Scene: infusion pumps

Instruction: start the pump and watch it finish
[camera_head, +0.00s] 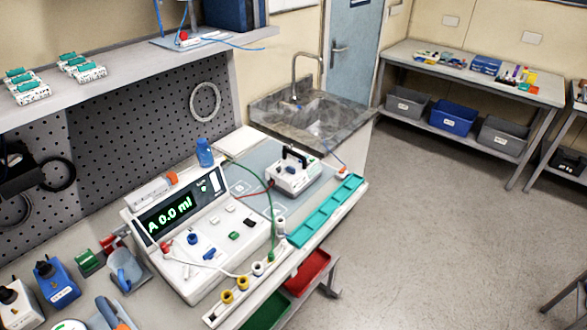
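The pump (215,278) is a white console on the bench, left of centre. Its tilted dark display (168,216) reads "A 0.0 ml" in green. On its sloped panel are a small green button (249,222), a dark button (234,236) and blue knobs (193,238). A red plug (165,241) sits at its left side. A smaller white device (296,176) with a black handle stands on a grey mat behind it. A green line and a red line run near the two devices. Neither of my grippers shows in the head view.
A teal compartment tray (325,210) and a rack with yellow and white fittings (228,297) lie along the bench's front edge. A blue bottle (204,152) stands behind the pump. Blue and white devices (56,283) crowd the left.

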